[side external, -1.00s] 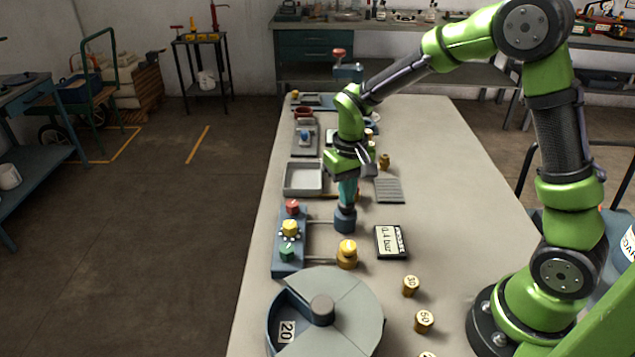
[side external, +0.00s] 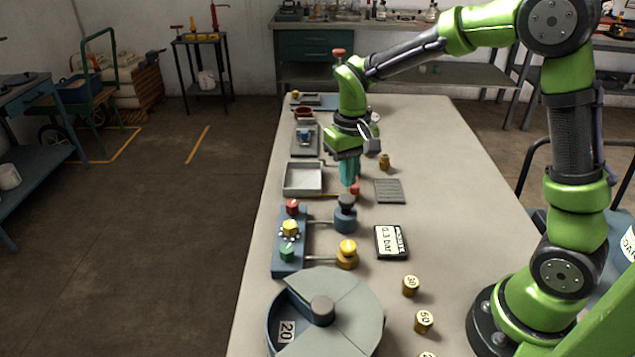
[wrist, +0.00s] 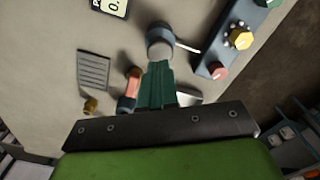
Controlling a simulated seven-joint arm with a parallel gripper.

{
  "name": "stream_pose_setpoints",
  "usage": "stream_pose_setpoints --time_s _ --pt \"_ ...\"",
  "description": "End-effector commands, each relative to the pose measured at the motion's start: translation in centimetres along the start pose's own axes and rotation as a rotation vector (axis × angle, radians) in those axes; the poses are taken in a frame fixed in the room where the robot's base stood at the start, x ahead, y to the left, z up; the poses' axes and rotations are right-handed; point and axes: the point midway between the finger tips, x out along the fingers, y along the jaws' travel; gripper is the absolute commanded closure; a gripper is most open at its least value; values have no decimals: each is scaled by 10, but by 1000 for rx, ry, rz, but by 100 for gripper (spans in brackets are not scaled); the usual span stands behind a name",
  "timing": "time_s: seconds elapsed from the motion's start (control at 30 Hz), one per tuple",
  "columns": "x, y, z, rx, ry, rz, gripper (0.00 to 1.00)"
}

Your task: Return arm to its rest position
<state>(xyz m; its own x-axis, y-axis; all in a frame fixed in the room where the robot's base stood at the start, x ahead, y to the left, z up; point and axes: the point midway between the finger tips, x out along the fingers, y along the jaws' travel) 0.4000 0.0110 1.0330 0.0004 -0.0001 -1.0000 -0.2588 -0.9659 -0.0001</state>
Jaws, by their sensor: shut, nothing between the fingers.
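My green and black arm reaches over the grey table (side external: 455,220). In the wrist view the shut fingers of my gripper (wrist: 155,88) show below the round grey top of that knob (wrist: 160,42). A small red piece (side external: 355,189) is close beside the fingertips. I cannot tell whether it touches them.
A blue panel with red, yellow and green knobs (side external: 289,262), a yellow knob (side external: 347,255), a display reading 0.3 bar (side external: 391,242) and a round divided drum (side external: 365,310) are nearer. A white tray (side external: 303,192) is left. Numbered brass weights (side external: 411,286) stand right, where the table is mostly clear.

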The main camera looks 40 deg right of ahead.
Motion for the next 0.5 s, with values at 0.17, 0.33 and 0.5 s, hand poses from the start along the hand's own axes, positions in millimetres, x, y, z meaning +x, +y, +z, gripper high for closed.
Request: stream_pose_setpoints --time_s 0.17,0.33,0.5 --pt "0 0 -1 -1 3 -1 100" --pt "-1 0 20 12 13 -36 100" --pt "-37 4 57 38 119 -114 100"
